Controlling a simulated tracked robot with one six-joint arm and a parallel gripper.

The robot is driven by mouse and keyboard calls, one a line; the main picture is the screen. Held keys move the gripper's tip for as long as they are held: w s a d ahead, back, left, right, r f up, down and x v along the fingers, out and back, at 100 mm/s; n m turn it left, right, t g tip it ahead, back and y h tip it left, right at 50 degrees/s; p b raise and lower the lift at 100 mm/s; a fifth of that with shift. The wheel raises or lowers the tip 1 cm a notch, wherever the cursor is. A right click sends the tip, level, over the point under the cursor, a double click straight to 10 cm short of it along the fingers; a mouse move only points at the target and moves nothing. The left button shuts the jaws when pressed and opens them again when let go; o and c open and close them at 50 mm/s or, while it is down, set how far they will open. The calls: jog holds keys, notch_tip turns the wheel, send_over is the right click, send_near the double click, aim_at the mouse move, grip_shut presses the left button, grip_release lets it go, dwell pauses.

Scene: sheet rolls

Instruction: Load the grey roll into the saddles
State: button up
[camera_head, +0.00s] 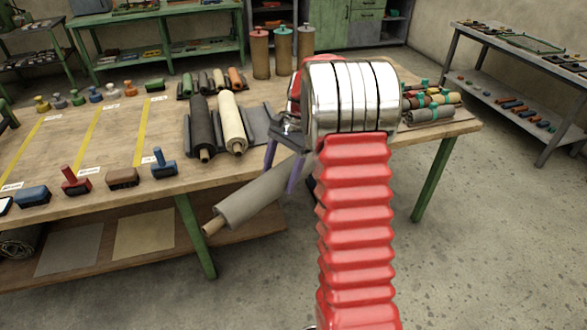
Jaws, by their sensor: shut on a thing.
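The grey roll (252,199) is held in front of the table's front edge, tilted with its left end lower. Its wooden core end (213,227) sticks out at lower left; its right end is hidden behind my arm. My gripper (281,180), with purple fingers, is shut on the roll near its upper right part. On the table, a black roll (202,122) and a cream roll (231,118) lie side by side in dark grey holders, which seem to be the saddles. A bare grey piece (258,124) lies right of the cream roll; I cannot tell its shape.
The wooden table (130,150) carries stamps and knobs at left and a row of small rolls (212,80) behind the large ones. Upright rolls (260,52) stand at the back edge. Stacked rolls (432,108) lie right of my arm. A lower shelf (150,255) is below.

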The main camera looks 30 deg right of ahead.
aim_at(218, 208)
jog(key=a+f+n+g, duration=0.1)
jog(key=a+n, duration=0.2)
jog(key=a, duration=0.3)
jog(key=a+n+g+h, duration=0.1)
jog(key=a+n, duration=0.2)
jog(key=a, duration=0.4)
jog(key=w+a+f+n+g+h, duration=0.1)
jog(key=a+n, duration=0.2)
jog(key=a, duration=0.3)
jog(key=shift+a+f+n, duration=0.15)
jog(key=shift+f+n, duration=0.2)
jog(key=shift+n, duration=0.05)
jog(key=shift+s, duration=0.25)
